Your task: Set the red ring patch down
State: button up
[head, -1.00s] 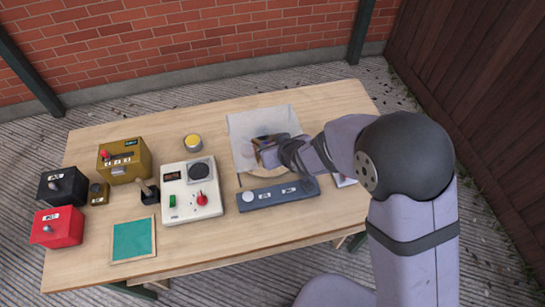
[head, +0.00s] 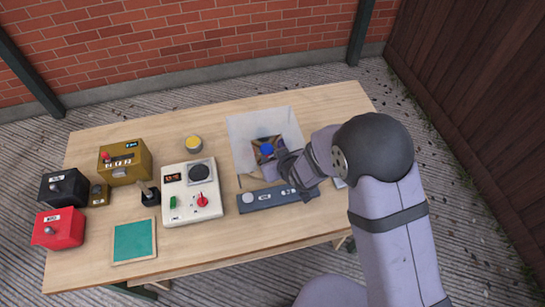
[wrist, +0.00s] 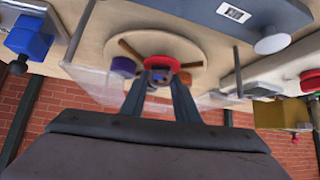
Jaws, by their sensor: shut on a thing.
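In the wrist view the red ring patch (wrist: 160,61) is between the tips of my gripper (wrist: 160,78), which is shut on it. Behind it is a round pale wooden disc (wrist: 190,43) with brown strips and a purple-blue piece (wrist: 123,66). I cannot tell whether the patch touches the disc. In the head view my gripper (head: 280,158) is low over the near right part of a clear, pale-walled area (head: 240,125). The patch is hidden there.
A dark brown piece with a blue round top (head: 267,150) is beside my gripper. A grey-blue bar panel (head: 262,201) lies in front, and a white control box (head: 190,210) stands left. Free wood (head: 345,105) shows at the right back.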

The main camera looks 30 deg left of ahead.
jog(key=shift+f+b, duration=0.5)
jog(key=shift+f, duration=0.1)
jog(key=o, duration=0.8)
jog(key=shift+c, duration=0.2)
